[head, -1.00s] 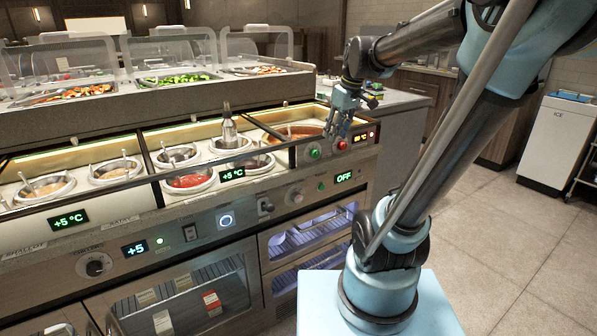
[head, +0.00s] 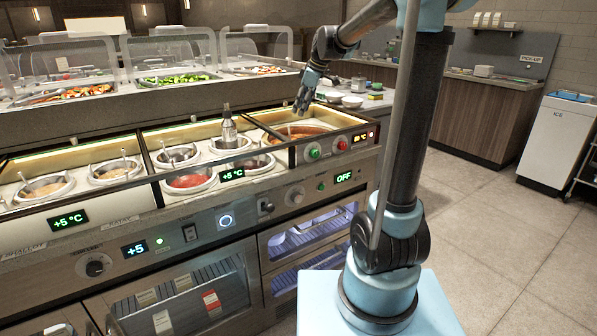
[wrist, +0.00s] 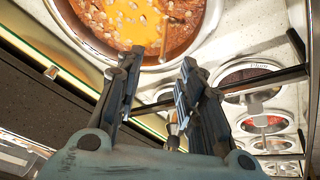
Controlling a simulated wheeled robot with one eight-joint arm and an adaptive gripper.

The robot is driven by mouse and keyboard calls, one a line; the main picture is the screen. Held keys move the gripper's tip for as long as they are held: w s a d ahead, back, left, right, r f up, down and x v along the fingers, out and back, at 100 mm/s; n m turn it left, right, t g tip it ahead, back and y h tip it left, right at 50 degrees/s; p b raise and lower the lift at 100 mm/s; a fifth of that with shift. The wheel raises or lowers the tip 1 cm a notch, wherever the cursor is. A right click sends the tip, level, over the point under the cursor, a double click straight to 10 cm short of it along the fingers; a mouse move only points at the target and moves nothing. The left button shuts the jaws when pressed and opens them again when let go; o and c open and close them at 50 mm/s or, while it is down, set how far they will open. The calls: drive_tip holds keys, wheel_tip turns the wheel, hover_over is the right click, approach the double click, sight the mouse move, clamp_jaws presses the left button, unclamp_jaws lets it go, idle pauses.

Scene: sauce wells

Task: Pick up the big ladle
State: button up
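The big ladle shows in the wrist view as a tan handle (wrist: 164,40) rising from a large round pot of orange-brown soup (wrist: 125,15). In the head view its thin handle (head: 289,131) stands in the soup well (head: 312,131) at the right end of the counter. My gripper (head: 301,107) hangs above that well, pointing down. In the wrist view my gripper (wrist: 160,68) is open, its two dark fingers apart and nothing clearly held between them. The ladle handle is beyond the fingertips, apart from them; its bowl is hidden in the soup.
Smaller sauce wells with spoons (head: 190,181) lie left of the soup well. A dark divider bar (wrist: 265,84) runs beside the pot. Clear sneeze guards (head: 170,50) stand behind. The floor to the right is clear.

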approach(290, 134)
drive_tip(key=w+x, duration=0.1)
drive_tip(key=x, duration=0.4)
drive_tip(key=shift+x, duration=2.6)
drive_tip(key=shift+s, duration=0.15)
clamp_jaws()
